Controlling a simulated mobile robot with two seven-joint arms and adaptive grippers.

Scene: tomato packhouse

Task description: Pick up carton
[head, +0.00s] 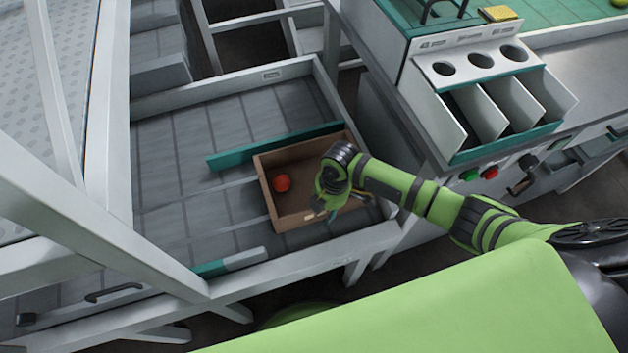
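The carton (264,190) is an open brown box on the grey slatted conveyor surface. One red tomato (282,183) lies inside it, toward its left side. My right gripper (322,214) is at the carton's near right part, over its near wall. The wrist hides the right part of the carton and most of the fingers, so I cannot tell whether the fingers are apart or touch the wall. My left gripper is not in view.
A teal guide bar (270,147) runs along the carton's far side. A white frame post (95,225) crosses the left. A sorting bench with white chutes (482,110) and red and green buttons stands at the right. The conveyor left of the carton is clear.

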